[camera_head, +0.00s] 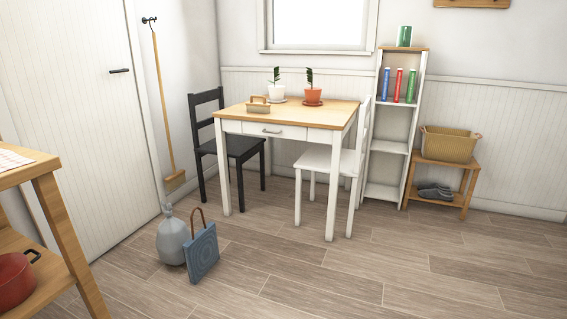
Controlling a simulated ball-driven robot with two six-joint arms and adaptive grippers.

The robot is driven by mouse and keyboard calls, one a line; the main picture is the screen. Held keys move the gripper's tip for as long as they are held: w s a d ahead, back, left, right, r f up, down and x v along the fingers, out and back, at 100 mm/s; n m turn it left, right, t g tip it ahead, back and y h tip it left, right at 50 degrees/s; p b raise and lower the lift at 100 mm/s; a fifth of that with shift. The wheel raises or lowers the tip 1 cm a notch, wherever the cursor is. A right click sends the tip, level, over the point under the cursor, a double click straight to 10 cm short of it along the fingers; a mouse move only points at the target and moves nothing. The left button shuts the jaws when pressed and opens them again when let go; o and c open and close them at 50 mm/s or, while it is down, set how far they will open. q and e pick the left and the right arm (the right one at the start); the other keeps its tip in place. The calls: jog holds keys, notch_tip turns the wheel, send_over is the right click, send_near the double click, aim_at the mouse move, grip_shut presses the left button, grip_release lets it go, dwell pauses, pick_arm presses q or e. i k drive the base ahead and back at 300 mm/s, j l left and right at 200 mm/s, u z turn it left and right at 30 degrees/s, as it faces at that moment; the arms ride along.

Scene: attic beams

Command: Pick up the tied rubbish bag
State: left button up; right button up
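The tied rubbish bag (172,240) is grey-blue and full, with a gathered knot at its top. It stands upright on the wooden floor near the white door, left of the picture's middle. A blue shopping bag (203,254) with a brown handle stands close in front of it to the right and hides part of its right side. I cannot tell if the two touch. Neither of my grippers is in view.
A wooden shelf unit (62,225) with a red pot (14,280) stands at the near left. A white-legged table (290,114) with a black chair (222,140) and a white chair (328,162) stands behind. The floor (360,275) at front right is clear.

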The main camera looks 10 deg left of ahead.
aim_at(172, 233)
jog(key=i+u, duration=0.35)
jog(key=i, duration=0.2)
jog(key=i+l+u, duration=0.25)
jog(key=i+u, duration=0.15)
jog(key=i+l+u, duration=0.35)
jog(key=i, duration=0.25)
